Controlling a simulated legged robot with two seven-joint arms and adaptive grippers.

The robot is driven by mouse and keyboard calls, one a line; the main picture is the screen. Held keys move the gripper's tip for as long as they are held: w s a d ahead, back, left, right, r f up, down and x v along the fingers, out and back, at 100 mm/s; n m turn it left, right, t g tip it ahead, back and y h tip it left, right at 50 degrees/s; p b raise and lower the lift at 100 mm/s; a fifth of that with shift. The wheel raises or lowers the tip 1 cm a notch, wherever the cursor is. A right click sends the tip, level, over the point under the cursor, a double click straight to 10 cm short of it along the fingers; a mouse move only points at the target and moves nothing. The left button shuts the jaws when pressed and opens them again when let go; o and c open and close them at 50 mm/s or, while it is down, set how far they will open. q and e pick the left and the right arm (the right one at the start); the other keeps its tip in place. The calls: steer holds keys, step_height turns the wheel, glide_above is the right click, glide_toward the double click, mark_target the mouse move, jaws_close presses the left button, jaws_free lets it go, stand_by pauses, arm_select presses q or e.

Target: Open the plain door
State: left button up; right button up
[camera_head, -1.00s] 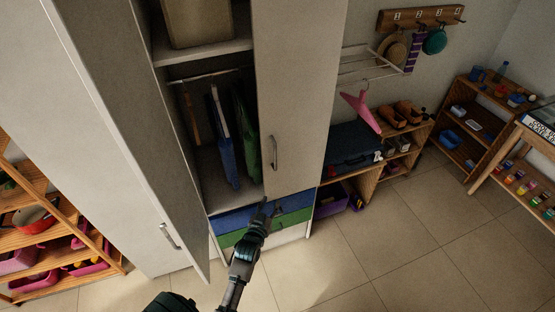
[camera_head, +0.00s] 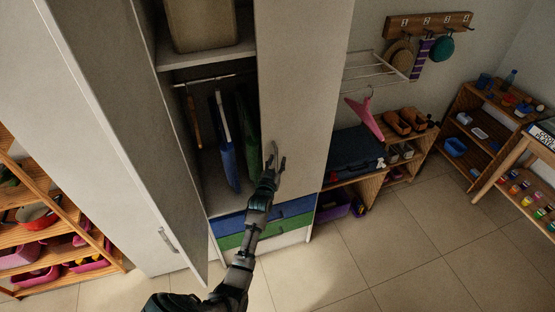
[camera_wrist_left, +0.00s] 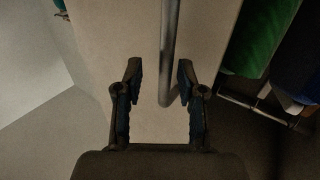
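A tall pale wardrobe has a plain pale door (camera_head: 305,90) on its right with an upright metal handle (camera_head: 274,151) near the left edge. My left gripper (camera_head: 275,166) reaches up to this handle. In the left wrist view the same handle (camera_wrist_left: 168,45) runs between the two fingers of my left gripper (camera_wrist_left: 161,80), with gaps on both sides, so the fingers are open around its line. Contact cannot be seen. The other pale door (camera_head: 115,100), at left, stands swung out with its own handle (camera_head: 168,240). My right gripper is not in view.
Inside the wardrobe hang blue (camera_head: 226,150) and green clothes, above blue (camera_head: 292,208) and green drawers. A low wooden shelf with a dark case (camera_head: 352,155) stands right of the door, with a pink hanger (camera_head: 364,116) above it. The tiled floor (camera_head: 390,250) at right is clear.

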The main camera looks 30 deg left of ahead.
arm_select(q)
steer(key=shift+w+a, duration=0.2)
steer(key=shift+w, duration=0.45)
steer(key=shift+w+a+f, duration=0.1)
steer(key=shift+w+a, duration=0.05)
steer(key=shift+a, duration=0.4)
steer(key=c, duration=0.6)
jaws_close()
steer(key=shift+d, duration=0.3)
